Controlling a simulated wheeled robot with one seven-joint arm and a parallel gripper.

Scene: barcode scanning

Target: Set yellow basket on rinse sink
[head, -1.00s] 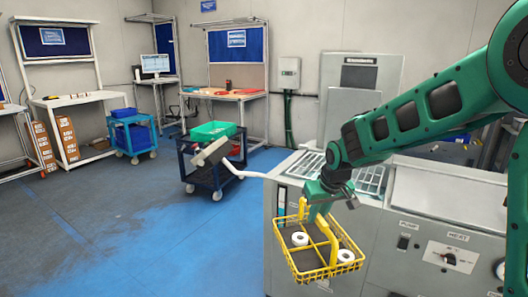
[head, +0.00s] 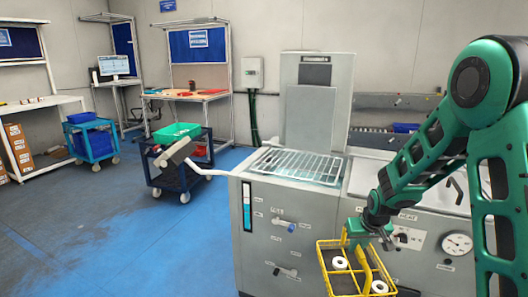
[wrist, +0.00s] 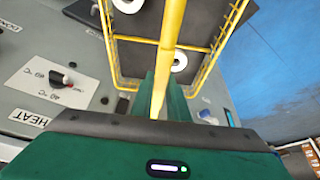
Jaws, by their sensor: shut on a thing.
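The yellow basket (head: 357,272) is a wire basket with a tall handle, and it holds white ring-shaped parts. In the head view it hangs at the bottom, in front of the grey machine. My gripper (head: 362,232) is shut on its handle, which also shows between my fingers in the wrist view (wrist: 163,85). The basket hangs roughly level below the gripper. The machine has an open grated basin (head: 300,165) on its left part, under a raised lid; I cannot tell for sure whether this is the rinse sink.
The machine's front panel (head: 290,230) carries knobs and a hose-like white handle juts out left. A dark cart (head: 180,172) with a green bin (head: 177,131) stands left of it. A blue cart (head: 92,140) and workbenches stand farther back. The blue floor is clear at left.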

